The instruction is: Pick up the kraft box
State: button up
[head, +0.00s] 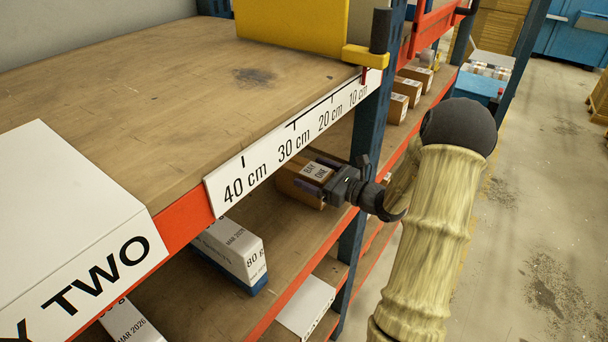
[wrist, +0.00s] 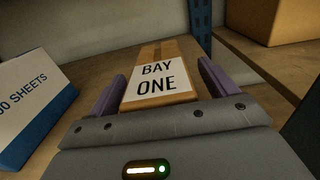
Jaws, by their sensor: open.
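The kraft box (head: 288,184) with a white "BAY ONE" label sits on the second shelf, below the ruler strip. It also shows in the wrist view (wrist: 171,50), where it runs away from me with its label facing up. My gripper (head: 317,174) is at the box's near end. In the wrist view my gripper (wrist: 161,72) is open, with one purple finger on each side of the box. A narrow gap shows on the left; I cannot tell whether the right finger touches. The lower parts of the box's sides are hidden by the fingers and palm.
A white and blue sheet pack (wrist: 30,105) stands left of the box; a larger carton (wrist: 275,20) is at right beyond the blue upright (wrist: 201,25). More small boxes (head: 400,100) stand further along.

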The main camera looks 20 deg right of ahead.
jog(key=shift+w+a, duration=0.4)
jog(key=shift+w, duration=0.1)
jog(key=shift+s, duration=0.1)
jog(key=shift+c, duration=0.5)
jog(key=c, duration=1.4)
jog(key=shift+d+r, duration=0.1)
jog(key=shift+r, duration=0.1)
notch_tip(320, 180, up, 10)
jog(key=b, duration=0.3)
jog(key=shift+f, duration=0.15)
